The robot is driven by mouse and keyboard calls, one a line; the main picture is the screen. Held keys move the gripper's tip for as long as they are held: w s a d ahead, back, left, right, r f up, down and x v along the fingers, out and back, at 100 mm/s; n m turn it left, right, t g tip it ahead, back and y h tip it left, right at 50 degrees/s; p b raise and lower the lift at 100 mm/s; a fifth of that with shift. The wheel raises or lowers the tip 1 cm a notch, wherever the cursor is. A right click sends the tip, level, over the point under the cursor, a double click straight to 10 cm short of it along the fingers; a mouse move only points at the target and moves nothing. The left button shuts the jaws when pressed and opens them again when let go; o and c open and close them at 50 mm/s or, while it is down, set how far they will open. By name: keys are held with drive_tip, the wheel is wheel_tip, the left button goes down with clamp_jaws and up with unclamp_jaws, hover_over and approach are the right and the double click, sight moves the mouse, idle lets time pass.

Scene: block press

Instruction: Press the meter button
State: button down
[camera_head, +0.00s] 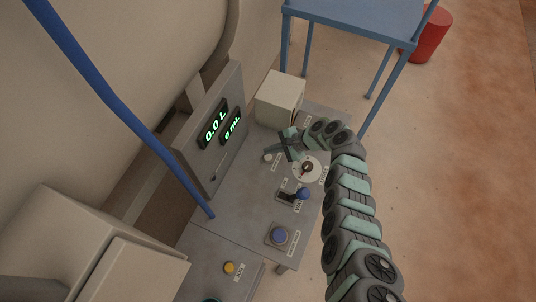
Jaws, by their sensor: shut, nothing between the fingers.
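A grey control panel (245,207) carries several controls with labels too small to read, so I cannot tell which is the meter button. A small pale button (267,157) sits near its far left edge. A round white dial (314,172) with a dark centre is to the right of it. A blue-knobbed lever (302,193), a blue push button (280,236) and a yellow button (229,267) lie nearer. My gripper (281,151) is shut and empty over the far part of the panel, close to the pale button and dial. Contact with either cannot be told.
A display board (208,160) reads 0.0 L and 0 mL in green. A blue pole (120,100) slants down to the panel. A pale box (280,97) stands behind my gripper. A blue table (355,20) and a red drum (430,35) are at the back. Floor at right is clear.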

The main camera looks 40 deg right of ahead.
sight(271, 157)
wheel_tip(271, 157, up, 4)
drive_tip(key=p, duration=0.2)
drive_tip(key=shift+f+p, duration=0.2)
drive_tip(key=shift+p, duration=0.15)
drive_tip(key=shift+f, duration=0.1)
idle(0.3)
